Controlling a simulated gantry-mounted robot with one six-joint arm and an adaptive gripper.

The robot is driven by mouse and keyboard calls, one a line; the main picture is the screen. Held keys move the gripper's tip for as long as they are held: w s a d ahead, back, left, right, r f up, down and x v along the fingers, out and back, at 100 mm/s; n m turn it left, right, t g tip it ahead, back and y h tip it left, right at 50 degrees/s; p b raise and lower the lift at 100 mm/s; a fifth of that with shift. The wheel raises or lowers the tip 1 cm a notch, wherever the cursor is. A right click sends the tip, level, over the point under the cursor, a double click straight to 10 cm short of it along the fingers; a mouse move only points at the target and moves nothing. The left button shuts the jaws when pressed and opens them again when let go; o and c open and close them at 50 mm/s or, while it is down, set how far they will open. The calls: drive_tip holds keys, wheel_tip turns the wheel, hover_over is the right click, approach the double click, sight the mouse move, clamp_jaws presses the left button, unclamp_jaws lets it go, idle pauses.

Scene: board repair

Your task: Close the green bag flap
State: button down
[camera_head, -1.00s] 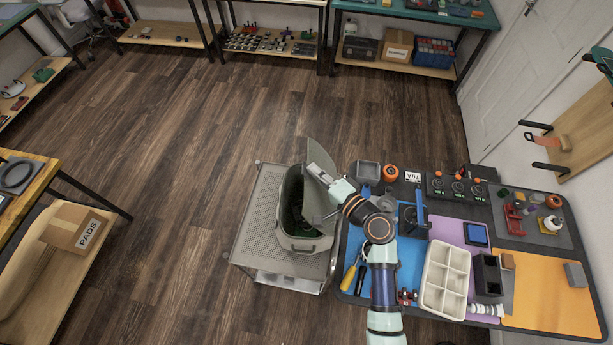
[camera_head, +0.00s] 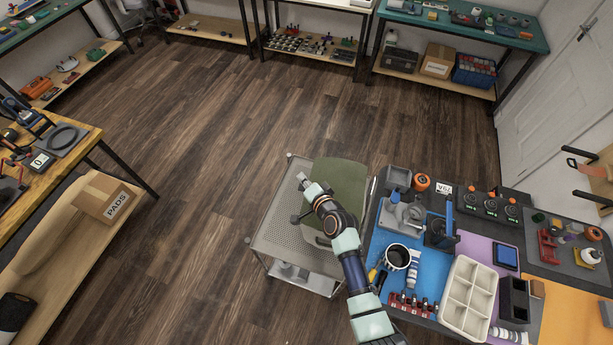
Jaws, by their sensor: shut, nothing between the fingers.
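The green bag flap (camera_head: 345,180) lies spread over the top of the bag on the perforated metal cart. No open mouth shows. The bag's body and front edge are mostly hidden beneath the flap and behind my arm. My gripper (camera_head: 302,179) is shut and empty at the flap's left side, over the cart. I cannot tell whether it touches the flap.
The cart's perforated top (camera_head: 281,229) is bare left of the bag. The floor left of the cart is clear.

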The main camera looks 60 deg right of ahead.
sight(301, 190)
drive_tip(key=shift+w+a+f+b, duration=0.1)
drive_tip(key=shift+w+f+b, duration=0.15)
drive_tip(key=shift+f+b, duration=0.7)
drive_tip(key=shift+w+a+f+b, duration=0.1)
drive_tip(key=shift+w+f+b, duration=0.2)
drive_tip(key=shift+f, duration=1.15)
drive_tip(key=shift+s, duration=0.1)
wheel_tip(301, 190, up, 6)
drive_tip(key=p, duration=0.5)
drive_tip(key=shift+f, duration=0.1)
drive_tip(key=s+a+r+p, duration=0.2)
drive_tip(key=a+r, duration=0.3)
drive_tip(key=a, duration=0.1)
drive_tip(key=shift+a+r, duration=0.15)
drive_tip(key=shift+a, duration=0.2)
drive_tip(key=shift+s, duration=0.1)
